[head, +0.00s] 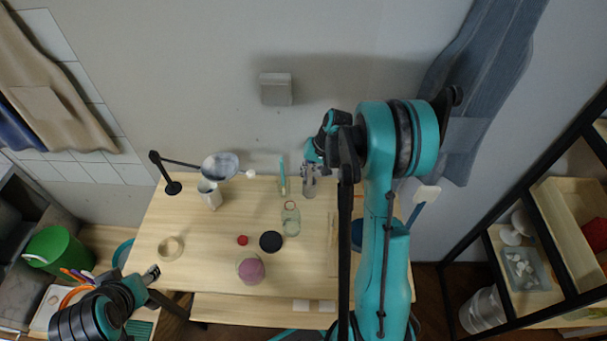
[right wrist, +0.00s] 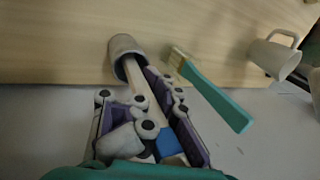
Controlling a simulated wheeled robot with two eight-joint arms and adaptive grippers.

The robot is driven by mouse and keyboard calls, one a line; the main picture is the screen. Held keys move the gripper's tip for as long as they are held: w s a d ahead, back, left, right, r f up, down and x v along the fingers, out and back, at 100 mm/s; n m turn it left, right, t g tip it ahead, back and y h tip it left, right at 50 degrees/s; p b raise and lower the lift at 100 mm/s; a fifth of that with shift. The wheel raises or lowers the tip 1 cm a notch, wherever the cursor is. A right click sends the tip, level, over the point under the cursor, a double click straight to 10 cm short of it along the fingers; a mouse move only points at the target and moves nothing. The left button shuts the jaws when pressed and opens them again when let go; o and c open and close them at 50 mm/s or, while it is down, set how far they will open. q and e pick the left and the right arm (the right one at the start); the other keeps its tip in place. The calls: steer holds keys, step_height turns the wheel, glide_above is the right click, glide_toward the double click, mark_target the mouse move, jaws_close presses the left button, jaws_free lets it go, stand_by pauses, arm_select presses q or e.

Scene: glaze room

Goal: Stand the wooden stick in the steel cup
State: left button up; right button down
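The steel cup (head: 309,188) stands near the back edge of the table, below my right gripper (head: 314,163) in the head view. In the right wrist view the cup (right wrist: 124,48) has its mouth facing my right gripper (right wrist: 152,100). The pale wooden stick (right wrist: 136,82) runs between the gripper's fingers, which appear closed on it. Its far end is inside the cup's mouth; how deep is hidden. A blue patch (right wrist: 170,144) shows between the fingers. My left gripper (head: 152,274) is at the table's front left, away from the cup; its opening is unclear.
A teal-handled brush (head: 282,178) is close beside the cup, and a glass jar (head: 291,220) stands in front. A white mug (head: 210,194) and lamp (head: 219,167) are left. A black disc (head: 271,241), pink ball (head: 251,269) and tape ring (head: 171,248) occupy the front.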

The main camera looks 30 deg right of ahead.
steer(key=c, duration=1.3)
jaws_free()
steer(key=shift+f, duration=0.1)
steer(key=shift+r, duration=0.2)
steer(key=p+v, duration=0.2)
steer(key=v, duration=1)
steer(key=s+a+r+n+t+h, duration=0.1)
steer(key=s+a+r+n, duration=0.1)
steer(key=s+a, duration=0.3)
steer(key=s+a+r+n+t+h, duration=0.1)
steer(key=s+a+r+n+t, duration=0.1)
steer(key=s+a, duration=0.3)
steer(key=s+a+r+n+t+h, duration=0.1)
steer(key=s+a+r, duration=0.1)
steer(key=s+a, duration=0.4)
steer(key=shift+a+r+n+t+h, duration=0.3)
steer(key=shift+a+r+n+t, duration=0.1)
steer(key=shift+a, duration=0.15)
